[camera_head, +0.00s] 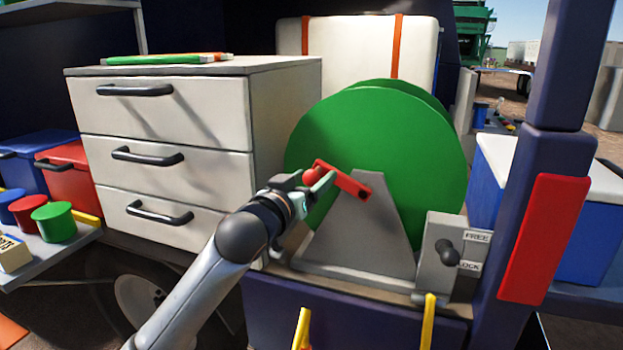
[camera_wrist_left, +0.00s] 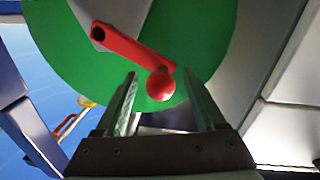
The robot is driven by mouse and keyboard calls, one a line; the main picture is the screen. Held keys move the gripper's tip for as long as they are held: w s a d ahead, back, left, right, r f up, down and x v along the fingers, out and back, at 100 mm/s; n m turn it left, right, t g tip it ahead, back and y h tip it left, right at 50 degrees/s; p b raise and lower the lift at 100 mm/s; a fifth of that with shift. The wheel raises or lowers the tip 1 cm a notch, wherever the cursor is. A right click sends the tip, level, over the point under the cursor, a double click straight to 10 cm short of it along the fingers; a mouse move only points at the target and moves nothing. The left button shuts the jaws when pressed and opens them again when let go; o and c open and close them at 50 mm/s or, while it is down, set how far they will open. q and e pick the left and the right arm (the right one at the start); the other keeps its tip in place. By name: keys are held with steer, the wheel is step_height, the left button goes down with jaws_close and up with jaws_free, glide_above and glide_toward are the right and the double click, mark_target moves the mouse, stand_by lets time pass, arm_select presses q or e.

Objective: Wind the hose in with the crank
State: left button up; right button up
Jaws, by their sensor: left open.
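The green hose reel (camera_head: 400,150) stands on a grey bracket (camera_head: 350,240); it also fills the upper part of the left wrist view (camera_wrist_left: 80,50). A red crank arm (camera_head: 350,184) runs from the bracket's top up and left to a round red knob (camera_head: 310,175). In the left wrist view the crank arm (camera_wrist_left: 130,50) ends in the red knob (camera_wrist_left: 160,84), which lies between and beyond the fingertips. My left gripper (camera_head: 318,184) is open at the knob; contact cannot be told. No hose shows clearly. My right gripper is not in view.
A grey box with a dark lever (camera_head: 447,252) and FREE and LOCK labels stands right of the bracket. A white drawer cabinet (camera_head: 215,120) is close on the left. A dark blue post with a red panel (camera_head: 543,240) bounds the right.

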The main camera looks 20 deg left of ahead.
arm_select(q)
steer(key=shift+c, duration=0.2)
jaws_close()
stand_by(0.3)
stand_by(0.8)
